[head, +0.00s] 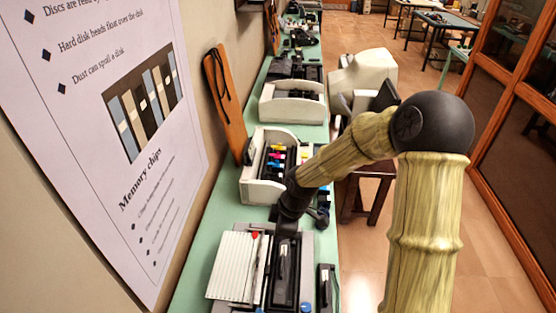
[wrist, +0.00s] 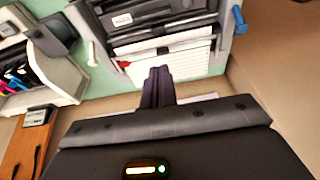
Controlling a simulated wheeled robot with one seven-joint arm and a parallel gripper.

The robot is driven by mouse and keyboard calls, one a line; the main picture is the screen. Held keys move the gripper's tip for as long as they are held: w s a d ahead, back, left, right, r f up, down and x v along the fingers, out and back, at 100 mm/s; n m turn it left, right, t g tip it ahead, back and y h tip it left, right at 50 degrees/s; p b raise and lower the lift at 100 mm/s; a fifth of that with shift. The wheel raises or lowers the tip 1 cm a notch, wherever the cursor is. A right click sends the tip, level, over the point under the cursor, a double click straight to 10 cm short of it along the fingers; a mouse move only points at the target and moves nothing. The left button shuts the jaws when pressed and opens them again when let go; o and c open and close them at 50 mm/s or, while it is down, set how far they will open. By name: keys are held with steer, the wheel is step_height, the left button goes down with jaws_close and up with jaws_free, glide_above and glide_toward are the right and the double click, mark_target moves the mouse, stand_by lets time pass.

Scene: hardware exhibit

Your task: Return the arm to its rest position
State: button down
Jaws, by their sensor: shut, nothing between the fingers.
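My arm reaches across the head view from the right, bent at a black joint, with its wooden-looking links over the counter's edge. My gripper (head: 284,228) points down above the dark device on the green counter. In the wrist view my gripper (wrist: 159,72) shows as two dark fingers pressed together, with nothing held. Beyond the fingertips lie the striped white panel (wrist: 168,56) and the dark device (wrist: 140,16). I cannot tell how far the fingertips are from them.
The green counter (head: 186,280) runs along the left wall under a poster (head: 110,110). On it stand a printer with coloured cartridges (head: 255,188), a white open case (head: 292,102) and a striped white panel (head: 236,266). A beige monitor (head: 365,72) is behind my arm.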

steer(key=s+d+r+m+t+h, duration=0.1)
steer(key=s+d+r+m, duration=0.3)
steer(key=s+d+m, duration=0.2)
steer(key=s+d+r+m+t+h, duration=0.1)
steer(key=s+d+r+m, duration=0.3)
steer(key=d+m, duration=0.4)
steer(key=s+m, duration=0.1)
steer(key=m, duration=0.1)
steer(key=shift+s+d+r+m+h, duration=0.15)
steer(key=shift+s+d+m+h, duration=0.1)
steer(key=shift+s+m+h, duration=0.15)
